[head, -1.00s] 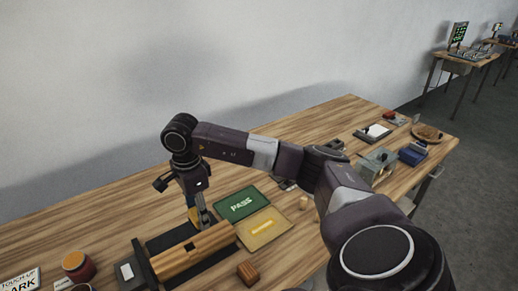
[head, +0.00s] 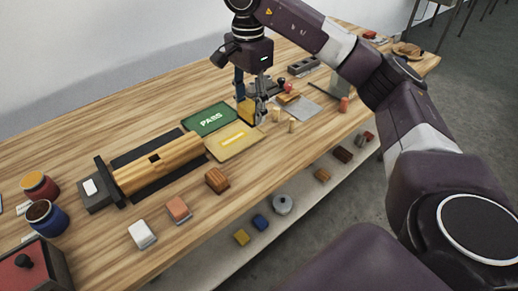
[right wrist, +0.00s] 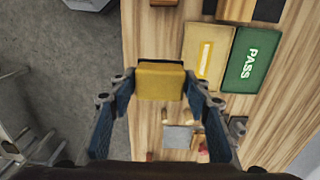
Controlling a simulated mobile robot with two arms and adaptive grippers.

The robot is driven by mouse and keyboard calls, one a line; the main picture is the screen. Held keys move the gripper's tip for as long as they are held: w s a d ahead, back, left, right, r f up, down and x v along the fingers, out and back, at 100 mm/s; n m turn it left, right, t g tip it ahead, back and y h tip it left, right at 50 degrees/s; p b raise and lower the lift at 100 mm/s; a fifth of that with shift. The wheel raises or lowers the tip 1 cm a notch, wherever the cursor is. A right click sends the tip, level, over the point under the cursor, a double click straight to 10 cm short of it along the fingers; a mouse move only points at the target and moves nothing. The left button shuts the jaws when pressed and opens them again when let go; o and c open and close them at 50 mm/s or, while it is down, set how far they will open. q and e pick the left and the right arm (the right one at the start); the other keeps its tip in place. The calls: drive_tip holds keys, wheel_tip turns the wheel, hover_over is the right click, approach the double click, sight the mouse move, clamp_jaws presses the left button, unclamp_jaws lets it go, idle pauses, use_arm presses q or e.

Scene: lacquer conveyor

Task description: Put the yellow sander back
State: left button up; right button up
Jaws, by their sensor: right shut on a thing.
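My right gripper (head: 252,104) is shut on the yellow sander (head: 246,111) and holds it above the wooden table, just past the right end of the PASS card. In the right wrist view the yellow sander (right wrist: 160,80) is a block with a dark edge, between the two blue fingers. In the head view the gripper partly hides it. An orange-topped block (head: 177,207) and a white-topped block (head: 142,233) of similar shape sit near the table's front edge. My left gripper is out of view.
A wooden workpiece (head: 158,165) lies on a black base at left centre. The green PASS card (head: 208,118) and a yellow card (head: 233,141) lie beside it. A brown wooden block (head: 217,181) stands nearby. Paint pots are at left. Several small items lie on a lower shelf (head: 290,228).

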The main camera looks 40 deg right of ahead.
drive_tip(key=b, duration=0.1)
approach(252, 164)
drive_tip(key=shift+w+f+p, duration=0.1)
drive_tip(key=shift+f+p, duration=0.45)
drive_tip(key=shift+f, duration=0.25)
wheel_tip(252, 164, down, 4)
drive_tip(key=shift+f+p, duration=0.2)
drive_tip(key=shift+p, duration=0.1)
drive_tip(key=shift+f, duration=0.1)
drive_tip(key=o, duration=1.1)
